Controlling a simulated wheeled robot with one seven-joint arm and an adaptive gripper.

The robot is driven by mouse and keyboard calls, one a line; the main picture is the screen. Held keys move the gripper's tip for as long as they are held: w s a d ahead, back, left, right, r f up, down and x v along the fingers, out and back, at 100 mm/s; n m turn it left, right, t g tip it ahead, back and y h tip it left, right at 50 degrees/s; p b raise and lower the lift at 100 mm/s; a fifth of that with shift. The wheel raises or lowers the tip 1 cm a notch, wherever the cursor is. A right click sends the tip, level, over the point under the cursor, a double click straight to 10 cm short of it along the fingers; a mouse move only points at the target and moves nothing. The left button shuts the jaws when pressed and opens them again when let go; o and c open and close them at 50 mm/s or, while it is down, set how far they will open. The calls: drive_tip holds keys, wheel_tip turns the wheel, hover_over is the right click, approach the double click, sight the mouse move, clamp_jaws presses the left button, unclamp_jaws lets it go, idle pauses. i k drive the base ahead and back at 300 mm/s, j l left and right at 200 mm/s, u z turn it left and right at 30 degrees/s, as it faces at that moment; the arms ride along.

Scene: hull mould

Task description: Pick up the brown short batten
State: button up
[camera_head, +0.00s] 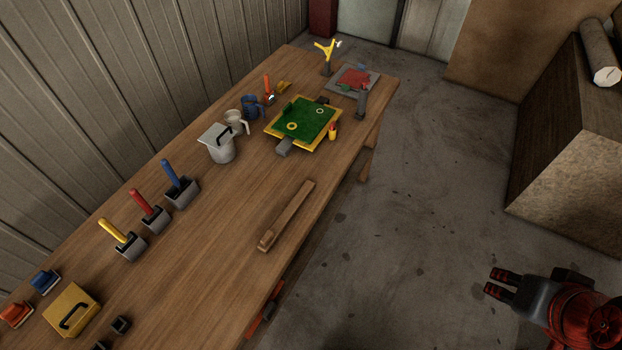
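A brown wooden batten (287,214) lies on the wooden workbench (217,254), slanting near the bench's right edge. Its near end looks thicker or capped, and I cannot tell if that is a separate piece. My gripper (491,281) is at the lower right, over the concrete floor and well apart from the bench. Its two dark fingers are spread with a gap between them, and nothing shows in it.
A green board in a yellow frame (325,111) lies beyond the batten. A grey lidded pot (221,150) and several colour-handled tools stand along the wall side. A large brown block (568,190) stands at the right. The floor between bench and gripper is clear.

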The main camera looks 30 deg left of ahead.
sight(270, 238)
drive_tip(key=i+u, duration=0.3)
drive_tip(key=i, duration=0.2)
drive_tip(key=i+u, duration=0.25)
drive_tip(key=i, duration=0.2)
drive_tip(key=i+l+u, duration=0.3)
drive_tip(key=i, duration=0.2)
drive_tip(key=i+l+u, duration=0.3)
drive_tip(key=i, duration=0.15)
drive_tip(key=i+u, duration=0.2)
drive_tip(key=u, duration=3.4)
